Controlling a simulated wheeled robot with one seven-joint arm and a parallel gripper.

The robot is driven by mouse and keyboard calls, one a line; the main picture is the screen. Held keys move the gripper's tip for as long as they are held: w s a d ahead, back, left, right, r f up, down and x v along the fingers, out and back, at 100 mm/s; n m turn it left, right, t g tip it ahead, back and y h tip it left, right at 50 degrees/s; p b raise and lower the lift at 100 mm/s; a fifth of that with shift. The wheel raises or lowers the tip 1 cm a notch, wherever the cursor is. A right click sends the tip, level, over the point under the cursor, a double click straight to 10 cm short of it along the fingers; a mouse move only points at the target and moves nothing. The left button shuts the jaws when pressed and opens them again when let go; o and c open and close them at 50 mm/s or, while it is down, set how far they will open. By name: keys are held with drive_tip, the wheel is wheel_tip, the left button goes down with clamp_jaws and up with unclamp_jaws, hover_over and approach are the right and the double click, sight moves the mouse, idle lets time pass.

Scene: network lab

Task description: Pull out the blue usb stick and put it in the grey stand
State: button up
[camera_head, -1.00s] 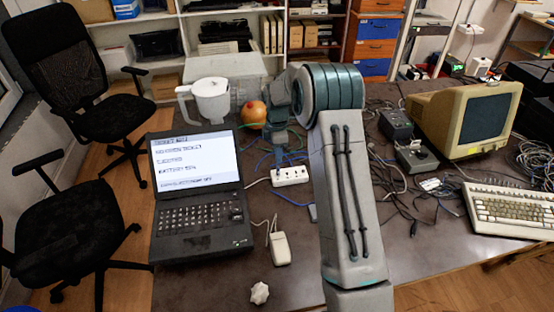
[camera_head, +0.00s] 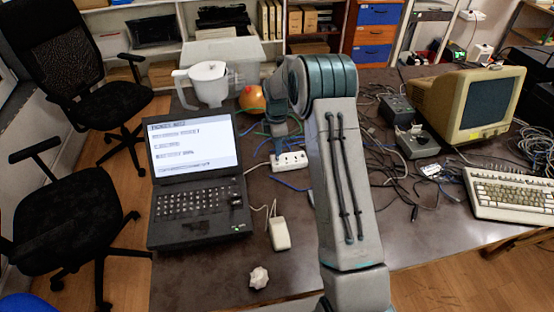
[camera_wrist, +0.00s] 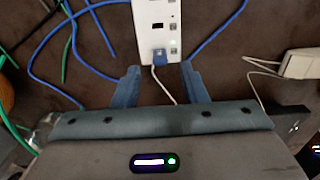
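A small blue piece, seemingly the blue usb stick (camera_wrist: 160,57), sits in the end socket of a white socket strip (camera_wrist: 157,18) in the wrist view. The strip also shows in the head view (camera_head: 290,161), where the stick cannot be made out. A white cable runs from beside the stick toward my gripper. My gripper (camera_wrist: 160,67) is open and empty, one blue-grey finger on each side of the stick's line, with the stick just beyond the fingertips. I cannot pick out the grey stand with certainty; my arm covers part of the table.
A laptop (camera_head: 196,180), a white mouse-like box (camera_head: 280,233) and a crumpled white lump (camera_head: 259,277) lie left of my arm. A white jug (camera_head: 207,83) and orange ball (camera_head: 252,97) stand behind. Blue cables (camera_wrist: 94,40) run beside the strip. Right are grey boxes (camera_head: 417,143), a monitor (camera_head: 483,103) and keyboard (camera_head: 512,192).

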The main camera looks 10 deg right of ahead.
wheel_tip(320, 180, down, 5)
drive_tip(key=shift+b, duration=1.25)
clamp_jaws()
drive_tip(key=shift+r, duration=0.1)
drive_tip(key=shift+r+p, duration=1.55)
drive_tip(key=shift+r, duration=1.45)
drive_tip(key=shift+r, duration=0.15)
drive_tip(key=shift+r+p, duration=1.15)
drive_tip(key=shift+r, duration=0.7)
